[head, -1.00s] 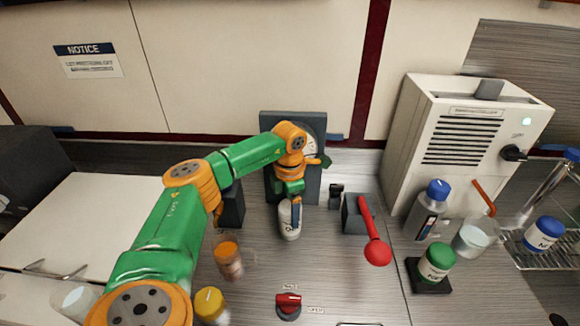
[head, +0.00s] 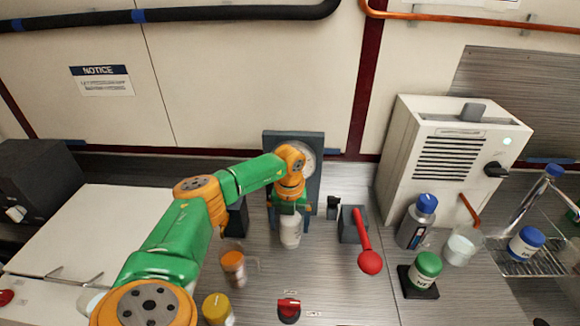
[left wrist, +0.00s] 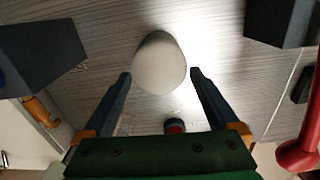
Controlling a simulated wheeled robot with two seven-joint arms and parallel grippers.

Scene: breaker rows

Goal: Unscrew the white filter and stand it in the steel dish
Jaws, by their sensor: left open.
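The white filter (head: 290,232) is an upright white cylinder in front of the grey gauge panel (head: 318,187) in the head view. My left gripper (head: 290,207) is at its upper end and partly covers it. In the left wrist view the filter (left wrist: 158,64) shows as a pale round shape between the two fingertips of my left gripper (left wrist: 161,74). The jaws are open, with a visible gap on each side of the filter. How the filter is held at the top is hidden. I cannot make out the steel dish. My right gripper is not in view.
A red-knobbed lever (head: 365,245) stands right of the filter, and a red dial (head: 288,310) is in front. An orange-lidded jar (head: 233,265) and yellow-capped jar (head: 215,308) stand left. A green-lidded jar (head: 425,268), blue-capped bottle (head: 417,222) and cooler (head: 450,145) are right.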

